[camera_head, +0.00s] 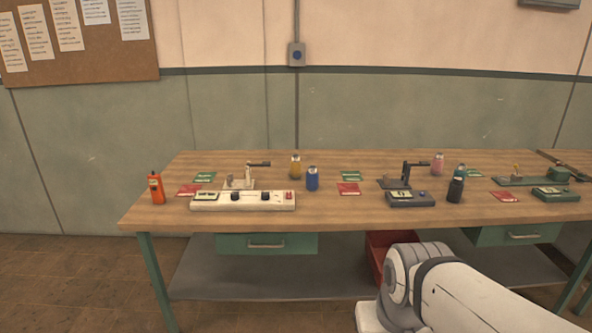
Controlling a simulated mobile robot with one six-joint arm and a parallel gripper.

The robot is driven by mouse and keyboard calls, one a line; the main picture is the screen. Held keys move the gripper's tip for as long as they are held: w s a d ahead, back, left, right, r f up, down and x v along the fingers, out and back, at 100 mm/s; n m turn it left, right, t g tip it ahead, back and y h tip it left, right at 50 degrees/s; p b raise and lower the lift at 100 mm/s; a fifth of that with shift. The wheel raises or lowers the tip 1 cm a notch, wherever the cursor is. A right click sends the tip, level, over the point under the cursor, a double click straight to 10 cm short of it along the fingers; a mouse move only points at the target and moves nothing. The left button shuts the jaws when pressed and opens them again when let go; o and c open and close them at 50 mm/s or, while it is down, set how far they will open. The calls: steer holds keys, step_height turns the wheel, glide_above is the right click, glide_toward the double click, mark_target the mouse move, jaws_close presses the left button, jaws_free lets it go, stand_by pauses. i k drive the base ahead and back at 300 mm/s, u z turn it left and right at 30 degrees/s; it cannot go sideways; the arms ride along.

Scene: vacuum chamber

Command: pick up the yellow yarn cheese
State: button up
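A small yellow, upright, roughly cylindrical item (295,166) stands toward the back of the wooden workbench (330,217), left of its middle. It is the only clearly yellow piece of this shape, and I take it as the yellow yarn cheese; it is too small to make out yarn. A blue upright item (312,179) stands close in front of it and to its right. A white link of my arm shows at the lower right, in front of the bench. My gripper is not in view.
Left of the yellow item are a small stand (240,178) and a long white instrument (243,201). An orange device (156,188) stands at the left end. Dark instruments (410,199) and a pink item (437,164) are to the right. A red bin (378,256) is below.

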mark_target(295, 164)
steer(key=i, duration=2.45)
